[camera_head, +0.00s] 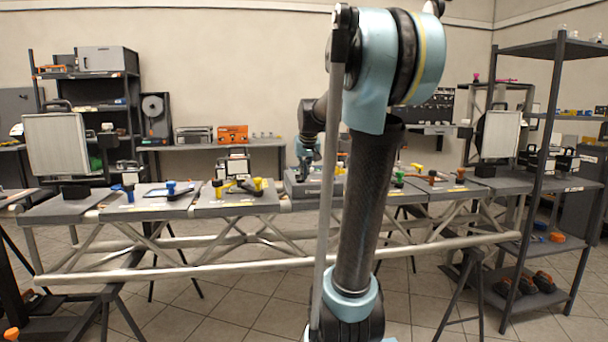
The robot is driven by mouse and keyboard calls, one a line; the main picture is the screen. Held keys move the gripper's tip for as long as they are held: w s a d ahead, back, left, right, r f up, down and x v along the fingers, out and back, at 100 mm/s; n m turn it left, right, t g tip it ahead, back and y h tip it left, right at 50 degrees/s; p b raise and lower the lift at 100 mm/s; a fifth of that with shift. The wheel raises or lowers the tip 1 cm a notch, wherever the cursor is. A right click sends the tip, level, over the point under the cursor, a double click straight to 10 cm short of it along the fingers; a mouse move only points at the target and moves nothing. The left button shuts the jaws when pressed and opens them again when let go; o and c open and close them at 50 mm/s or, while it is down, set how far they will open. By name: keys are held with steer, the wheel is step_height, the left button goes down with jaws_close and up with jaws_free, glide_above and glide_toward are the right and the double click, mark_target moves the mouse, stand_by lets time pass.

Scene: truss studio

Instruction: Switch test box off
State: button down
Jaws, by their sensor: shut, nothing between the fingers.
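My gripper (304,171) is small and far off in the head view, at the end of my arm, pointing down over the middle of the long bench. It is shut with nothing seen between its fingers. A low grey box (297,188) lies on the bench right beneath it and looks like the test box. My arm hides the box's right part. I cannot make out its switch or whether the fingertips touch it.
The bench is a row of grey panels (240,205) on a pale truss (230,268). Several coloured clamps or tools, such as a yellow and black one (250,186), lie left of the box. A dark shelf rack (535,130) stands at the right. Lamp panels (57,145) stand at both ends.

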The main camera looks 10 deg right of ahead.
steer(key=shift+w+r, duration=0.2)
steer(key=v, duration=1.3)
steer(key=s+f+g, duration=0.2)
steer(key=s+f, duration=1.2)
steer(key=f, duration=0.3)
steer(key=s+a+f+g, duration=0.1)
steer(key=s+f+g, duration=0.1)
steer(key=s+f, duration=1.3)
step_height(320, 180, down, 3)
steer(key=shift+s+f, duration=0.2)
steer(key=shift+s, duration=0.1)
steer(key=shift+a, duration=0.1)
steer(key=shift+w+f, duration=0.2)
steer(key=shift+w, duration=0.25)
